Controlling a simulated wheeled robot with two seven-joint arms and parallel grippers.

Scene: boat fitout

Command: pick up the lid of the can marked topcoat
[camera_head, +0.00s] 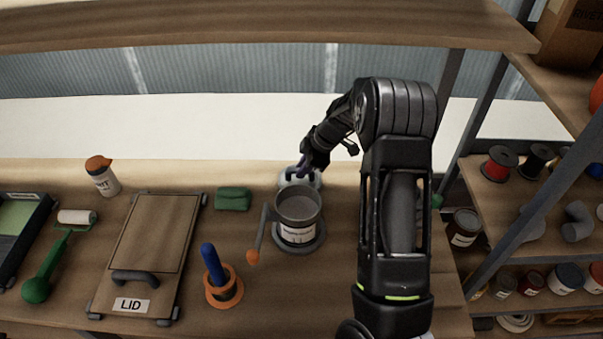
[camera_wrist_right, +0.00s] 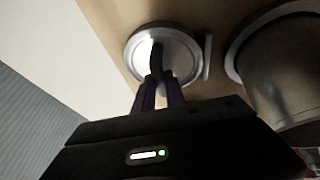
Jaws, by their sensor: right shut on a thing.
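The grey metal can (camera_head: 297,232) stands open on the bench, its white label too small to read; its wall also shows at the right in the right wrist view (camera_wrist_right: 285,85). A round silver lid (camera_head: 290,181) is just behind the can. In the right wrist view the lid (camera_wrist_right: 186,62) has a dark upright handle in its middle. My right gripper (camera_head: 303,171) reaches over from the right and is shut on this handle; its dark fingers (camera_wrist_right: 158,85) close around it. I cannot tell whether the lid touches the bench. My left gripper is not in view.
An orange-ended stirrer (camera_head: 255,250) is at the can's left. A wooden shelf (camera_head: 250,20) spans above.

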